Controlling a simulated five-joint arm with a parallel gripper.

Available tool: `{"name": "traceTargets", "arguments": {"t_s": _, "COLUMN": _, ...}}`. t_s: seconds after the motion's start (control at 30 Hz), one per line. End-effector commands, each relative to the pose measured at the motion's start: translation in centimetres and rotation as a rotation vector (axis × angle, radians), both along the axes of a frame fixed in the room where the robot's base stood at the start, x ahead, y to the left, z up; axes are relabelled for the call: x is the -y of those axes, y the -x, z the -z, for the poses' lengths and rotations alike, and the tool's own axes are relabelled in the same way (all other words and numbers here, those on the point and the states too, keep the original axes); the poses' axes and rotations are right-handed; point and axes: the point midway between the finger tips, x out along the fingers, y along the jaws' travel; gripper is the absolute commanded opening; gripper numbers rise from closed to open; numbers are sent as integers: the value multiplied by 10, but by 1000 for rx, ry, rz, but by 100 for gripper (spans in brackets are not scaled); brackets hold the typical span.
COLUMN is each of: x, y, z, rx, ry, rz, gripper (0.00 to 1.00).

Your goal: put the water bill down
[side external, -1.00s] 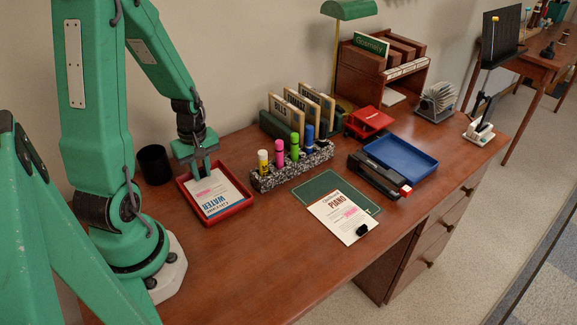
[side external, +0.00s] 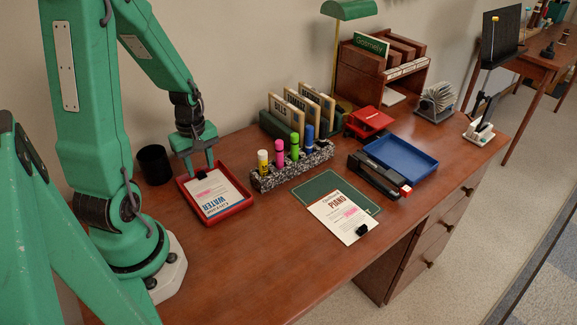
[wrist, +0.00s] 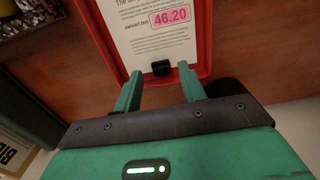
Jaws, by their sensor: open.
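The water bill (side external: 219,196), a white sheet with blue lettering and a pink highlight, lies in the red tray (side external: 233,212). A small black clip (wrist: 161,67) is on its edge closest to my gripper, and its pink-marked amount (wrist: 170,17) reads 46.20 in the wrist view. My gripper (side external: 200,172) is at the wall-side end of the tray, just at the clip. In the wrist view my gripper (wrist: 159,85) is open, with its fingers apart on either side of the clip and not touching it.
A black cup (side external: 154,165) stands behind the tray. A speckled marker holder (side external: 290,169) is to its right. A piano bill (side external: 336,214) lies on a green mat (side external: 316,188), with a stapler (side external: 378,177) and blue tray (side external: 403,157) beyond. The desk's front left is clear.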

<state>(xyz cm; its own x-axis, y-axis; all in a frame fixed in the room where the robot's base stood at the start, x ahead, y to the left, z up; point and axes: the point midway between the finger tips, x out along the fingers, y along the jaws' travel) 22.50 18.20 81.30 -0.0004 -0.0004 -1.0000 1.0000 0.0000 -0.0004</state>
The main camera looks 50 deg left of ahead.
Motion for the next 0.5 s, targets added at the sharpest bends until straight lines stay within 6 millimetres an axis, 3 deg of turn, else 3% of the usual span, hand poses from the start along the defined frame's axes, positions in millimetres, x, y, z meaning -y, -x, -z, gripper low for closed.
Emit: {"name": "traceTargets", "arguments": {"t_s": 0.5, "x": -1, "y": -1, "z": -65, "rx": 3, "ry": -3, "rz": 0, "gripper": 41}}
